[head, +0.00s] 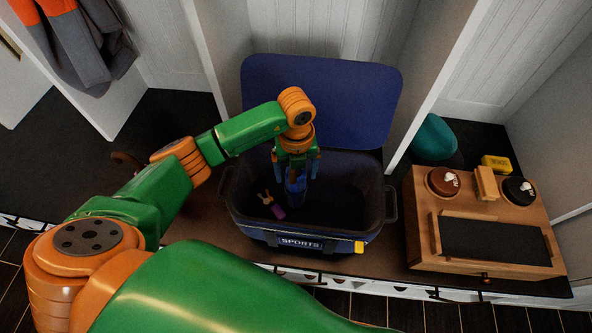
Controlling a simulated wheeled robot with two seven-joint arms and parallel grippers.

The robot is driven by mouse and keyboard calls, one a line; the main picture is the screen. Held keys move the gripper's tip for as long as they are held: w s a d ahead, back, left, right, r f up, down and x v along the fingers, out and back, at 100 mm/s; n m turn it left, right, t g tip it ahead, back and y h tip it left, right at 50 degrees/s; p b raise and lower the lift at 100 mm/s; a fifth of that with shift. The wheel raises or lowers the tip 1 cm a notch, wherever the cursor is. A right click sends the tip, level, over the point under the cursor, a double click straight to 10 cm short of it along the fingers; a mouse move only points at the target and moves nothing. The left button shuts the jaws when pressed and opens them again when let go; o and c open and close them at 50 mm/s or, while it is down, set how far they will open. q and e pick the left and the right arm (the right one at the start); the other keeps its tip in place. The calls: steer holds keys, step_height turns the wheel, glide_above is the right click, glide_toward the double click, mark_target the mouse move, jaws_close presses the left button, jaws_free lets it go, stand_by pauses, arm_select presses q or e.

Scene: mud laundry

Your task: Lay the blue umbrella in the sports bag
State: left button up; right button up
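The sports bag (305,238) stands open on the bench, its blue lid (320,98) raised at the back. My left gripper (297,170) points down over the bag's opening, between its left side and middle. A dark blue object, apparently the blue umbrella (296,186), shows at the fingers and reaches down into the bag. The fingers appear on both sides of it, but I cannot tell whether they grip it. Its lower end is lost in the dark interior. My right gripper is not in view.
A small purple item with tan parts (272,205) lies in the bag's left part. Right of the bag are a wooden organizer (485,230), a teal rounded item (433,138) and a yellow box (496,164). A brown curved item (125,160) shows behind my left arm.

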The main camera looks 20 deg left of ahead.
arm_select(q)
steer(key=shift+r, duration=0.25)
step_height(320, 180, up, 12)
steer(key=shift+p, duration=0.55)
